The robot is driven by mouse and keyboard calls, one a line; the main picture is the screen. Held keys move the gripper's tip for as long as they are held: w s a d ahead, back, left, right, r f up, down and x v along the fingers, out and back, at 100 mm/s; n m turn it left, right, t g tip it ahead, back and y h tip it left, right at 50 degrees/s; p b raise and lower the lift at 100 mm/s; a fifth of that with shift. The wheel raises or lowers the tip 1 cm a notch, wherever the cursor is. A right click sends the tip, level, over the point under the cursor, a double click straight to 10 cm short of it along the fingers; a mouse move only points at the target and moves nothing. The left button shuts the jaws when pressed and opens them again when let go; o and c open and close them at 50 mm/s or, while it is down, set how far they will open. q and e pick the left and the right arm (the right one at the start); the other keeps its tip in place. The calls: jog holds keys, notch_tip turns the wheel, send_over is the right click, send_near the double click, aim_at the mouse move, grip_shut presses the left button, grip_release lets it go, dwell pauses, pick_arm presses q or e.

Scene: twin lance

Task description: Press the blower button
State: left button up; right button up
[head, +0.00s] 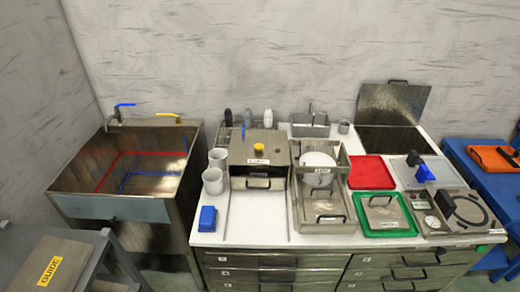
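No gripper of mine is in the head view. A round yellow knob or button (259,149) sits on top of a steel box (240,158) on the white counter, left of centre. The box has a dark handle and a small label on its front, too small to read. At the counter's right end is a steel unit (431,222) with a dial and a black hose or cable. No label in view clearly reads blower, so I cannot tell for sure which part is the blower button.
A steel sink (122,210) stands left of the counter. Two white cups (212,181), a blue block (207,218), steel trays (326,216), a red tray (372,170) and a green tray (360,206) crowd the counter (257,228). A blue table (497,189) stands right.

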dwell(0.4)
pick_arm(q)
grip_shut()
dwell(1.6)
